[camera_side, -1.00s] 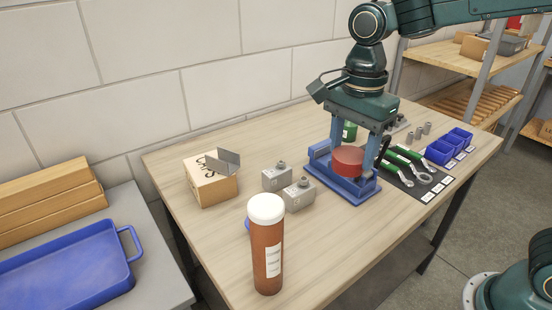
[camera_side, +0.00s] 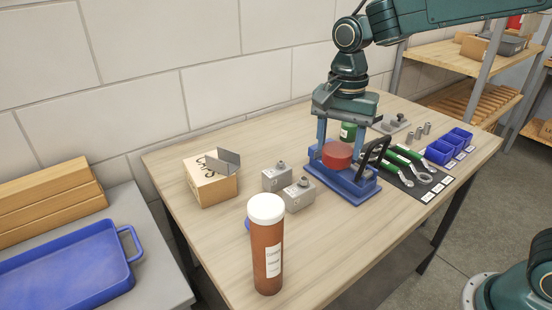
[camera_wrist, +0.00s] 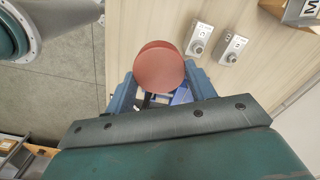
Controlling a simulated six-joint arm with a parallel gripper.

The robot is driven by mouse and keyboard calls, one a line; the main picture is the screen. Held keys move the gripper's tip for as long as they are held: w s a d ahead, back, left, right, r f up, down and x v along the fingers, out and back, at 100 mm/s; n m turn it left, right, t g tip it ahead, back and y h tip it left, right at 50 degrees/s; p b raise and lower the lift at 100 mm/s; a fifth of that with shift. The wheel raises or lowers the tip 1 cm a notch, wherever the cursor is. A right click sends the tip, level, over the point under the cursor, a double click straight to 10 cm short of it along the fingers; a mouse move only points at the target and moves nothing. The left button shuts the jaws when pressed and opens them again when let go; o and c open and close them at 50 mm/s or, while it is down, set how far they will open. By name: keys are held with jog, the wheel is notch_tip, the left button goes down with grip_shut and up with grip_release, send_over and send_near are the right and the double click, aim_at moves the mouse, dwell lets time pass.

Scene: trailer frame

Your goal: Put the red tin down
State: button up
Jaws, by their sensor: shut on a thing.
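The red tin (camera_side: 338,155) is a short round can, upright between the two fingers of my gripper (camera_side: 338,148). The gripper points down and is shut on the tin. The tin is at the blue fixture (camera_side: 352,189), a base with a raised wall and a black handle at its right; I cannot tell if the tin touches the base. In the wrist view the red tin (camera_wrist: 159,66) shows its round face between my gripper's blue fingers (camera_wrist: 160,88) and hides much of what lies behind it.
Two grey blocks (camera_side: 299,195) with knobs stand left of the fixture. A cardboard box (camera_side: 210,184) and an orange bottle with white cap (camera_side: 267,255) stand further left. Wrenches (camera_side: 408,165) and blue bins (camera_side: 440,151) lie right.

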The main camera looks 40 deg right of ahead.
jog(key=w+d+f+n, duration=0.6)
jog(key=w+d+n, duration=0.1)
jog(key=w+n, duration=0.1)
jog(key=shift+n, duration=0.5)
dwell(0.9)
jog(key=w+d+r+m, duration=0.4)
jog(key=w+d+m, duration=0.2)
jog(key=d, duration=0.2)
jog(key=w+d+r+m, duration=0.4)
jog(key=w+d+m, duration=0.2)
jog(key=d, duration=0.3)
jog(key=shift+w+d+r, duration=0.2)
jog(key=shift+w+r, duration=0.2)
jog(key=shift+w, duration=0.05)
jog(key=shift+f, duration=0.2)
